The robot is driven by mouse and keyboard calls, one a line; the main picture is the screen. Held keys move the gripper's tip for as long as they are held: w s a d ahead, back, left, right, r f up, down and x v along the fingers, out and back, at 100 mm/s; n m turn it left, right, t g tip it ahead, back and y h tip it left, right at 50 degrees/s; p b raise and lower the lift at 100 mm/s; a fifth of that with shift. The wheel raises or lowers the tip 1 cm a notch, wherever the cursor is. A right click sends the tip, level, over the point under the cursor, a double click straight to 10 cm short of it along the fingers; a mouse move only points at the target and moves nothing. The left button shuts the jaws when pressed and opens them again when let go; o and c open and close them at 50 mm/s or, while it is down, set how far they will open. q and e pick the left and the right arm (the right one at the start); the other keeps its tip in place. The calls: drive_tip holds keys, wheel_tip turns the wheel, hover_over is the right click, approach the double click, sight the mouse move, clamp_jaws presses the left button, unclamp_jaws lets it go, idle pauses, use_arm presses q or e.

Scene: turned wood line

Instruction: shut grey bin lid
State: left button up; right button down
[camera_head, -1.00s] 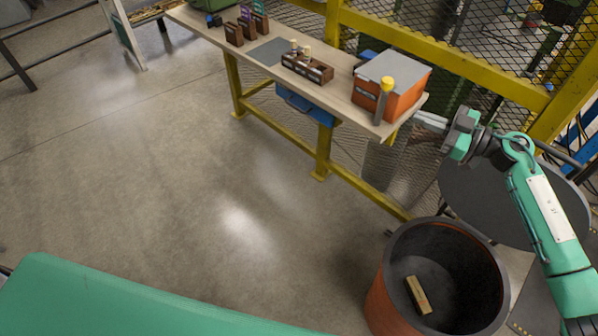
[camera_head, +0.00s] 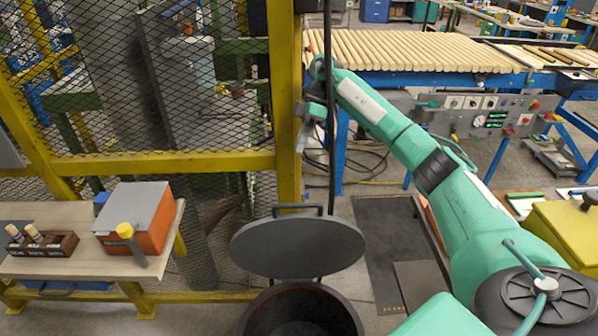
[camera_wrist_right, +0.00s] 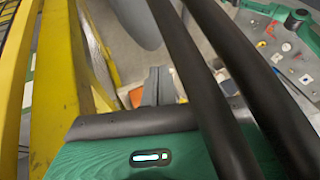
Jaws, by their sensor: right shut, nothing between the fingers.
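The bin (camera_head: 302,312) stands at the bottom centre of the head view, its dark mouth partly cut off by the frame edge. Its round dark grey lid (camera_head: 298,247) is open, tilted up behind the mouth, with a handle at its far upper edge. My right gripper (camera_head: 301,138) is by the yellow post, above and behind the lid and apart from it. In the wrist view the right gripper's grey fingers (camera_wrist_right: 156,86) are together and empty. A grey rounded surface, probably the lid (camera_wrist_right: 138,20), shows above them. My left gripper is out of view.
A yellow post (camera_head: 286,100) with mesh fence stands right beside my right gripper. A thin black pole (camera_head: 330,170) passes close to it. A workbench (camera_head: 85,265) with an orange box (camera_head: 150,235) is at left. A roller conveyor (camera_head: 420,52) is behind.

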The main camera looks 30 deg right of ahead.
drive_tip(key=s+a+f+p, duration=0.5)
drive_tip(key=a+f+p, duration=0.1)
drive_tip(key=f, duration=0.3)
drive_tip(key=shift+a, duration=0.35)
drive_tip(key=shift+s, duration=0.1)
drive_tip(key=shift+f, duration=0.1)
